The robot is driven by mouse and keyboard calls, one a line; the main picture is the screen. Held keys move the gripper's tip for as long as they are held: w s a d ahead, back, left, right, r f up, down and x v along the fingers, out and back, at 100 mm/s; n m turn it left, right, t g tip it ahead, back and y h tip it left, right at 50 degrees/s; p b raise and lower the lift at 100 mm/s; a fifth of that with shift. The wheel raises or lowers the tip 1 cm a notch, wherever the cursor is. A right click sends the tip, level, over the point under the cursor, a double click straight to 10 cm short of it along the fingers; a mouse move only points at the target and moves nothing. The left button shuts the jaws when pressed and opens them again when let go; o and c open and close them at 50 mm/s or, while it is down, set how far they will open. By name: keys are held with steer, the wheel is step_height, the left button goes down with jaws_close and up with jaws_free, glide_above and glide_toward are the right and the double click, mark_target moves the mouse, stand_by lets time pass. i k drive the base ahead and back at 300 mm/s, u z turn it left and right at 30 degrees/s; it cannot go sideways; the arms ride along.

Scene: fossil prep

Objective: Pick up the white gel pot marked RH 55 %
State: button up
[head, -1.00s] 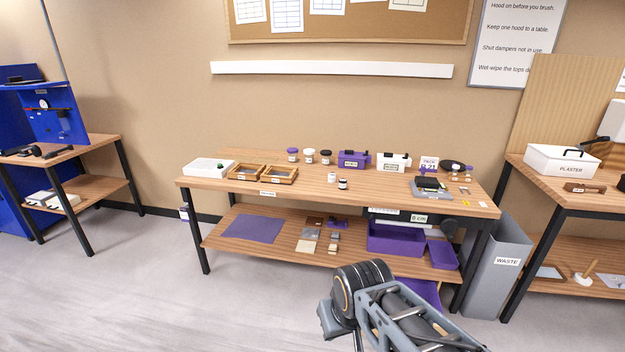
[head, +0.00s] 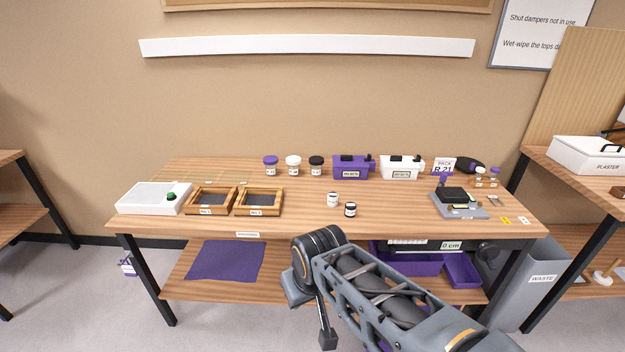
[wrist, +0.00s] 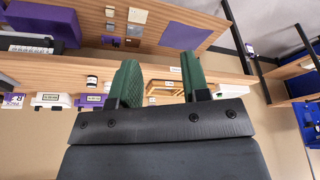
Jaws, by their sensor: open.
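On the middle table in the head view stand several small pots. A white-lidded pot (head: 293,165) is in the back row, between a purple-lidded pot (head: 270,166) and a black-lidded pot (head: 316,166). Nearer the front are a small white-topped jar (head: 333,199) and a small dark-topped jar (head: 350,209). Their labels are too small to read, so I cannot tell which is marked RH 55 %. My gripper (wrist: 157,78) shows in the wrist view, its two green fingers apart with nothing between them, away from the pots.
The table (head: 300,222) also bears a white box (head: 150,199), two wooden trays (head: 258,203), a purple case (head: 352,166), a white case (head: 401,167) and a grey device (head: 460,205). A waste bin (head: 540,290) stands at right. My arm overlaps the table's front edge.

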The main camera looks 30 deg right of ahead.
mark_target(332, 197)
steer(key=i, duration=1.5)
steer(key=u, duration=0.3)
